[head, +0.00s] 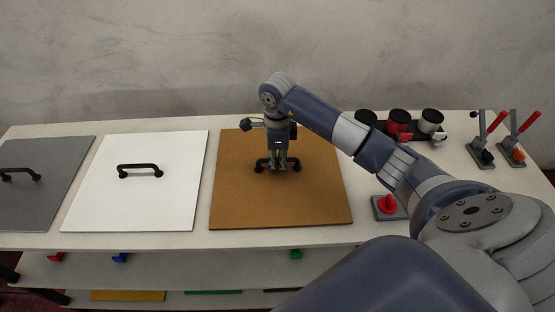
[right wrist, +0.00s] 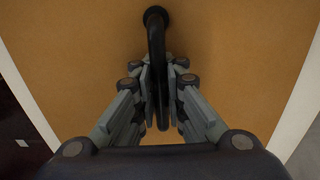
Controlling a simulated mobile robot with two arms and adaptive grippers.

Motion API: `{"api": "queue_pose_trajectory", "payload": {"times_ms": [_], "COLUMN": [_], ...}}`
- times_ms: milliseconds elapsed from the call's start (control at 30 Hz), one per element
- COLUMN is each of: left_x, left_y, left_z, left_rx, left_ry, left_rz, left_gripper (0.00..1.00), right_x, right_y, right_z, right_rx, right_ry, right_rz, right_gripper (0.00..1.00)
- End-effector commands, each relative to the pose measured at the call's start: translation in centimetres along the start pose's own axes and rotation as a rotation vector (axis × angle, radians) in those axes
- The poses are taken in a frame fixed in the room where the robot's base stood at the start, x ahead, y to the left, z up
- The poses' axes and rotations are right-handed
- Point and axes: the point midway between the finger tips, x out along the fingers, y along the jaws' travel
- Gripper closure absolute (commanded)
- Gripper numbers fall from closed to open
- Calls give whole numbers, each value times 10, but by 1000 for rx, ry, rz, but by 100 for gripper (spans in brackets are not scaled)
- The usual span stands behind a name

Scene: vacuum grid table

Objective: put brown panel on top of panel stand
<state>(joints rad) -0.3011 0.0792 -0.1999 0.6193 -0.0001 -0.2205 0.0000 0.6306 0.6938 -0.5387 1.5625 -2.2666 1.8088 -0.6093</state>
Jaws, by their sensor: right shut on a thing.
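The brown panel (head: 240,205) lies flat on the light table, to the right of the white panel. It has a black handle (right wrist: 155,40) on its top face. My right gripper (head: 278,166) reaches down from above and is shut on this handle near the panel's middle. The right wrist view shows the gripper's fingers (right wrist: 157,105) on both sides of the handle bar, with the brown surface (right wrist: 80,60) behind. I cannot make out a panel stand for certain. My left gripper is not in view.
A white panel (head: 110,200) and a grey panel (head: 35,210), each with a black handle, lie to the left. Red and black cups (head: 398,122), a red knob (head: 387,204) and red-handled clamps (head: 515,140) stand to the right. A lower shelf (head: 180,270) runs below.

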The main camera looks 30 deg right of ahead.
Motion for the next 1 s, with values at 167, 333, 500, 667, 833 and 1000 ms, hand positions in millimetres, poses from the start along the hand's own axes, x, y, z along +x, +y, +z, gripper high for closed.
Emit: {"api": "queue_pose_trajectory", "payload": {"times_ms": [167, 333, 500, 667, 833, 1000], "left_x": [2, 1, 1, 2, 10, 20], "left_y": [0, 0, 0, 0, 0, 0], "left_z": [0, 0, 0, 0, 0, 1], "left_rx": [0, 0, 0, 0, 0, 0], "left_ry": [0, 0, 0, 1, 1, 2], "left_rz": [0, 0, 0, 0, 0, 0], "left_gripper": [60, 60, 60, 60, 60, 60], "right_x": [2, 1, 1, -4, -29, -68], "right_y": [0, 0, 0, 0, -1, -2], "right_z": [0, 0, 0, 0, 0, 0], "right_rx": [0, 0, 0, 0, -1, 1], "right_ry": [1, 0, 0, -1, -1, -2], "right_rz": [0, 0, 1, -2, -5, -6], "right_gripper": [85, 68, 68, 68, 68, 68]}}
